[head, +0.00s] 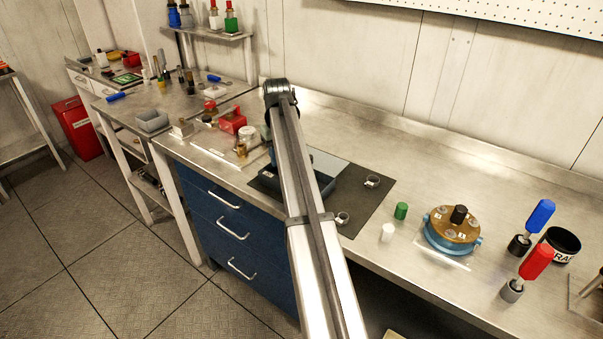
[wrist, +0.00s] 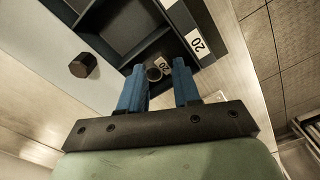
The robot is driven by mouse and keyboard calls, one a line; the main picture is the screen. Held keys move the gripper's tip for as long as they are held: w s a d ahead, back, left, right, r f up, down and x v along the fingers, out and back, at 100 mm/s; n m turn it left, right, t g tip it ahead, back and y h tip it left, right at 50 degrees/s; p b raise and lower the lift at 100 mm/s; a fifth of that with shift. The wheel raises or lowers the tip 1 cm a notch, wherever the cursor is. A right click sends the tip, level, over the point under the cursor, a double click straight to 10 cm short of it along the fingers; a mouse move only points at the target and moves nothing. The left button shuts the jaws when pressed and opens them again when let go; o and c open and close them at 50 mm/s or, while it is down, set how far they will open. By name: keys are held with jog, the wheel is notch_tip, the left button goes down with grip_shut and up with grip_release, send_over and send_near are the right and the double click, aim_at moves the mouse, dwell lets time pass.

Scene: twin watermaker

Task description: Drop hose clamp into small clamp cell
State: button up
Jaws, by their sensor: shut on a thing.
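My gripper (wrist: 160,74) has blue fingers and is shut on a small ring-shaped hose clamp (wrist: 154,74), seen between the fingertips in the wrist view. The dark divided tray (wrist: 220,35) lies beyond the fingers, and the clamp appears over its corner cell, by a white label (wrist: 197,43) reading 20. A second 20 mark shows beside the clamp. I cannot tell the clamp's height above the cell floor. In the head view my arm hides most of the gripper and the held clamp, and part of the tray (head: 325,183).
Two other clamps, one farther back (head: 372,181) and one nearer (head: 342,218), lie on the dark mat (head: 362,205). Green (head: 401,211) and white (head: 387,232) caps and a round brown-topped housing (head: 453,226) stand to the right. A dark knob (wrist: 83,65) is left of the tray in the wrist view.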

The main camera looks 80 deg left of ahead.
jog(key=shift+f, duration=0.4)
jog(key=o, duration=1.1)
jog(key=shift+r, duration=0.15)
notch_tip(320, 180, up, 14)
jog(key=shift+f, duration=0.2)
